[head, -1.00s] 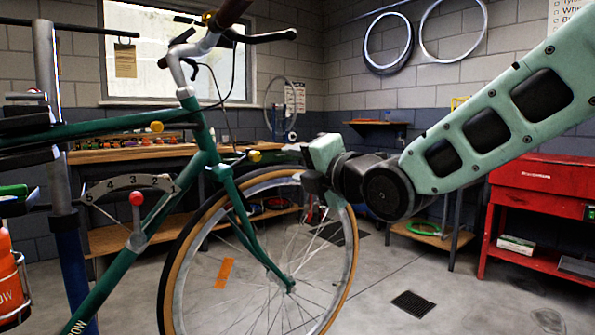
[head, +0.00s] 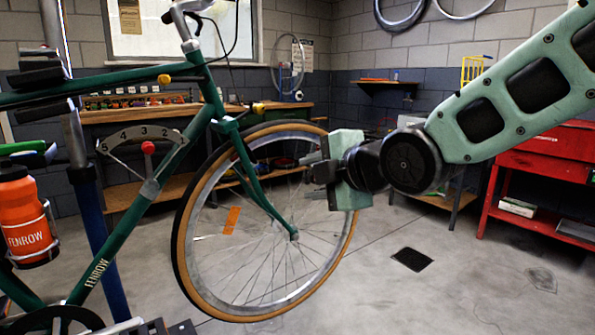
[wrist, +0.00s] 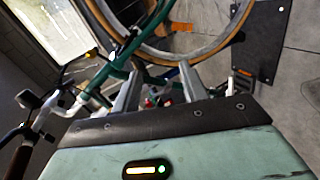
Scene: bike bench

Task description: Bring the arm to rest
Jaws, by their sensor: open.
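My gripper (head: 312,177) is in the middle of the head view, in front of the right part of the bicycle's front wheel (head: 185,235). Its jaws point left, stand apart and hold nothing. In the wrist view my gripper (wrist: 158,92) shows two grey fingers with a gap between them. The green bicycle frame (head: 125,218) is to the left, held up at a repair stand (head: 92,225). In the wrist view the wheel (wrist: 205,50) shows beyond the fingers. I cannot tell the exact distance between my gripper and the wheel.
An orange bottle (head: 25,215) sits in a cage on the bicycle. A red lever (head: 148,147) stands by a numbered dial (head: 140,133). A wooden workbench (head: 130,113) runs along the back wall. A red cabinet (head: 545,165) is at right. The floor at front right is clear.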

